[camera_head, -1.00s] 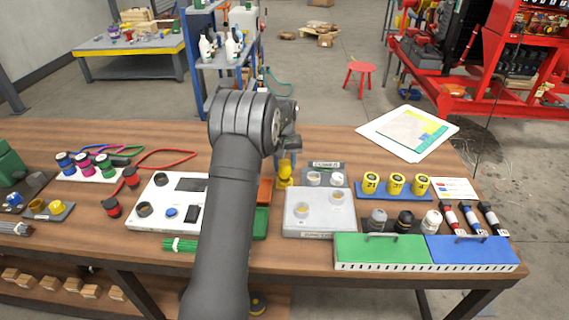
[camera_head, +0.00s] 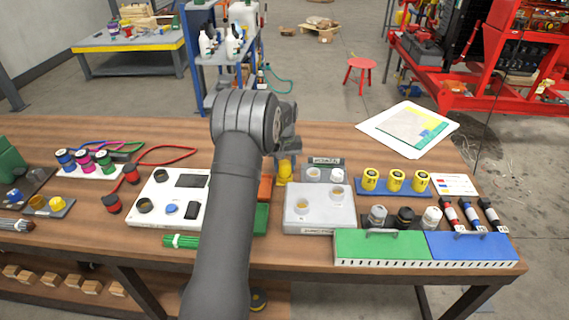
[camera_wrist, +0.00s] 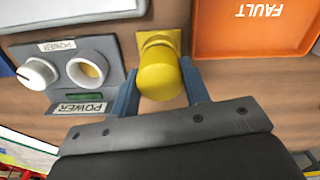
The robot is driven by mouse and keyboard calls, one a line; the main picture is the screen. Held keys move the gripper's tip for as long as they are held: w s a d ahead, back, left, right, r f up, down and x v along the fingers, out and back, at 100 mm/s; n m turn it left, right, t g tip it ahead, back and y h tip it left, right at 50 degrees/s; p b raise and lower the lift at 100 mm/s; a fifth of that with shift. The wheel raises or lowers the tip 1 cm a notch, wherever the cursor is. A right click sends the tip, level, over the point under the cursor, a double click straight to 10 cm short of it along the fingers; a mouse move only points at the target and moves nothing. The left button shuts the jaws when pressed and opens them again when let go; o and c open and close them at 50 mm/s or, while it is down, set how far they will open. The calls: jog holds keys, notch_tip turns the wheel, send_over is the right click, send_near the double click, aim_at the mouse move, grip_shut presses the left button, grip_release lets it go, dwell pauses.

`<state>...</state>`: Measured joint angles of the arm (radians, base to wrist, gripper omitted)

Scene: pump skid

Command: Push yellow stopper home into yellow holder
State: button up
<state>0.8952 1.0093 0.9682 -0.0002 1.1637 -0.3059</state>
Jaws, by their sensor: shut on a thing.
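The yellow stopper (camera_wrist: 161,80) is a smooth, rounded yellow cylinder held between the two blue-grey fingers of my gripper (camera_wrist: 161,72) in the wrist view. The yellow holder (camera_wrist: 157,36) shows as a square-edged yellow piece directly behind the stopper, in line with it. The stopper covers most of the holder, so I cannot tell how deep it sits. In the head view my gripper (camera_head: 287,150) is over the yellow stopper (camera_head: 285,168), right of my arm, and the two yellow parts look like one upright piece.
A grey panel with a white knob and POWER label (camera_wrist: 75,72) stands close left of the holder in the wrist view. An orange FAULT tray (camera_wrist: 252,28) is close on the right. A grey block with round sockets (camera_head: 319,215) lies nearer on the bench.

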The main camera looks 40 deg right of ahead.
jog(key=shift+f, duration=0.6)
jog(key=o, duration=1.2)
notch_tip(320, 180, up, 17)
jog(key=shift+r, duration=0.2)
jog(key=shift+f, duration=0.1)
notch_tip(320, 180, down, 17)
jog(key=shift+f, duration=0.15)
jog(key=shift+r, duration=0.2)
